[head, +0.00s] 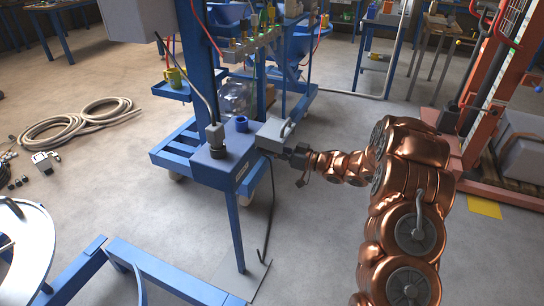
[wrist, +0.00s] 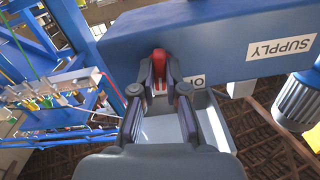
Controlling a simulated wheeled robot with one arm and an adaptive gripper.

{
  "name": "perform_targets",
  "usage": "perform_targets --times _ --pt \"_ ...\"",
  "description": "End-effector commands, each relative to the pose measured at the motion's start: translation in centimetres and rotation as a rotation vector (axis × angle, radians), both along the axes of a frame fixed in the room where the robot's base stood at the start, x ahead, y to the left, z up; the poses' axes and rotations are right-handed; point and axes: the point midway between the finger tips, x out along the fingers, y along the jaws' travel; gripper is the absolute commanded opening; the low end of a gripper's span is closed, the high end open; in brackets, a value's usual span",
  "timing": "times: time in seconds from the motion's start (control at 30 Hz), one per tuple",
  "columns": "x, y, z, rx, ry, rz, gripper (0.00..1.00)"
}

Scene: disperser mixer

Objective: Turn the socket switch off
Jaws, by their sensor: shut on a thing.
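The socket switch is a red lever (wrist: 159,57) on the side of a blue box (wrist: 210,45) in the wrist view. My gripper (wrist: 160,78) has its two fingers on either side of the lever and is shut on it. The other label, SUPPLY (wrist: 281,47), is readable on the box. In the head view my gripper (head: 296,155) is at the right side of the blue box (head: 222,165); the lever cannot be made out there.
A grey plug (head: 215,138) and a blue socket (head: 241,124) are on top of the blue box. A coiled hose (head: 80,120) lies on the floor at left. Open floor lies below my arm.

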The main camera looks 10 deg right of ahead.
Motion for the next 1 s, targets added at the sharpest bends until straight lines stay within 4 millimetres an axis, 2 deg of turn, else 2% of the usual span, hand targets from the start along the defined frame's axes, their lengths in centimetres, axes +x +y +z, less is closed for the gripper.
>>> perform_targets --times 0.03,0.6,1.0 --pt "-0.07 -0.02 -0.63 -0.030 -0.035 0.002 0.00" --pt "0.02 -0.09 -0.55 -0.346 -0.466 0.000 0.00" --pt "0.01 0.01 -0.21 -0.489 -0.664 0.000 0.00"
